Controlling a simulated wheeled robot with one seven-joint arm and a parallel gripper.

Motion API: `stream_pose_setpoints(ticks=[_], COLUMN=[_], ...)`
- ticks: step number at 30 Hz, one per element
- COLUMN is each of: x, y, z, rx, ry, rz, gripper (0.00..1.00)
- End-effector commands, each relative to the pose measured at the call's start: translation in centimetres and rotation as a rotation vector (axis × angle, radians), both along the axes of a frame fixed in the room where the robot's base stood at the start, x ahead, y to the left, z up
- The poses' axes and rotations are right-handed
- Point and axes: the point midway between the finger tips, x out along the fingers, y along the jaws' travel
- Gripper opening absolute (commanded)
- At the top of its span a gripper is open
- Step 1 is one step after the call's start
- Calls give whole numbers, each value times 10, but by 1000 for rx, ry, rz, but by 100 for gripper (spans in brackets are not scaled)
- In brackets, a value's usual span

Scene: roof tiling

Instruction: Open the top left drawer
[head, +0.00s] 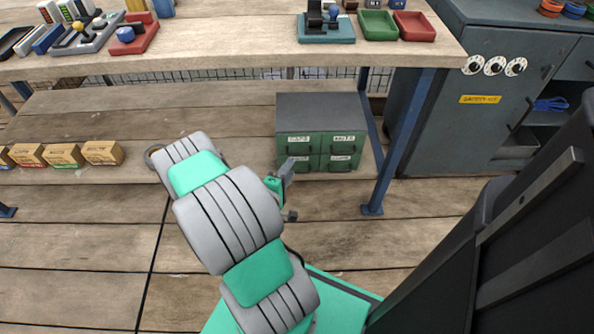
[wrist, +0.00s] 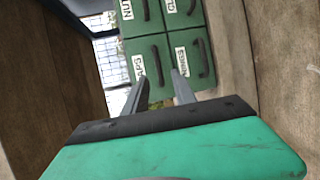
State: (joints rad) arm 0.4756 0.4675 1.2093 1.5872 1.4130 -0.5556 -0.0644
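A small green drawer cabinet with a dark grey top (head: 320,105) stands on the lower shelf in the head view. Its front has two rows of two drawers with pale labels and dark handles. The top left drawer (head: 298,141) looks closed, as do the others. The wrist view is turned sideways, and there this drawer (wrist: 149,58) is the lower left one, its label ending in "PS". My gripper (head: 289,167) is in front of the cabinet's left side, apart from it. In the wrist view its fingers (wrist: 163,88) are spread with nothing between them.
The workbench top (head: 230,45) overhangs the shelf, with trays and tools on it. A blue bench leg (head: 400,150) stands right of the cabinet. Small cardboard boxes (head: 62,155) line the shelf at left. A large grey cabinet (head: 450,130) stands at right.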

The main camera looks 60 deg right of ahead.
Motion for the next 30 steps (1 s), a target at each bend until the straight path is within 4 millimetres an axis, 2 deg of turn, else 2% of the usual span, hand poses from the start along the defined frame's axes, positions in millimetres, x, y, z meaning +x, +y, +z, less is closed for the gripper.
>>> stream_pose_setpoints(ticks=[9, 13, 22, 30], x=[2, 3, 5, 5], y=[-54, -70, -74, -74], z=[-9, -12, -12, -12], rx=[-5, -2, -2, -2], ry=[-2, 0, 0, 1], rz=[-4, -3, 2, 1], gripper=[32, 32, 32, 10])
